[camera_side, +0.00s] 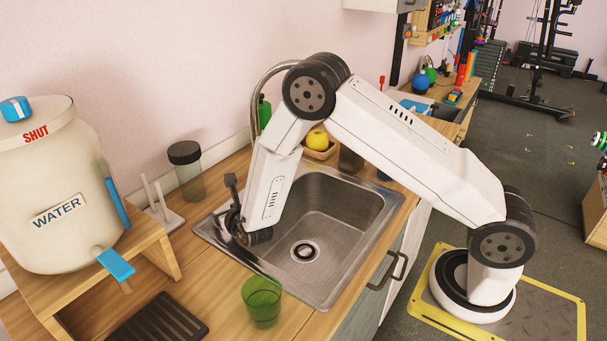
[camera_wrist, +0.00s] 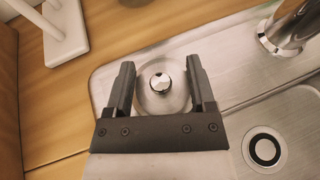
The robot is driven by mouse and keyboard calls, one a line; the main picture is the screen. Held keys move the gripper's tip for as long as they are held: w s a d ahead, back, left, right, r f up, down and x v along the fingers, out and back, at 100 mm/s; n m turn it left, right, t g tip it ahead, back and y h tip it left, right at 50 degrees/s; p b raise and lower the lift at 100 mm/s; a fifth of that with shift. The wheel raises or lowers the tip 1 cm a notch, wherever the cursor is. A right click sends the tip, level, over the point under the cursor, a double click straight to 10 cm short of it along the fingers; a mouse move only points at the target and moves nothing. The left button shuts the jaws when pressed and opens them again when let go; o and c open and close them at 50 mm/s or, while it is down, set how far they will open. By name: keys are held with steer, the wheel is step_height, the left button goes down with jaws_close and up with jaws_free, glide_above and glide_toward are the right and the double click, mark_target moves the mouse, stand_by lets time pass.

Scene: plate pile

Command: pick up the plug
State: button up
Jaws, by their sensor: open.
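The plug (camera_wrist: 160,84) is a round, pale disc with a shiny metal knob on top. In the wrist view it lies on the sink's flat steel ledge and appears between the two dark fingers of my gripper (camera_wrist: 160,66). The fingers are spread with a gap on each side of the knob, and nothing is held. In the side view my gripper (camera_side: 236,224) points down over the sink's left ledge. I cannot make out the plug there, as my gripper covers that spot. The height of the fingertips above the ledge is hard to tell.
The sink (camera_side: 345,228) has an open drain (camera_side: 305,250), which also shows in the wrist view (camera_wrist: 264,148). A tap (camera_wrist: 288,28) stands close by. A white pronged stand (camera_side: 160,208), a lidded jar (camera_side: 187,170) and a green cup (camera_side: 262,300) are on the counter.

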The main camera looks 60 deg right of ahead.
stand_by(0.4)
jaws_close()
steer(key=shift+r, duration=0.1)
steer(key=shift+r, duration=1)
steer(key=s+r, duration=1.1)
steer(key=s, duration=0.3)
steer(key=shift+d, duration=0.35)
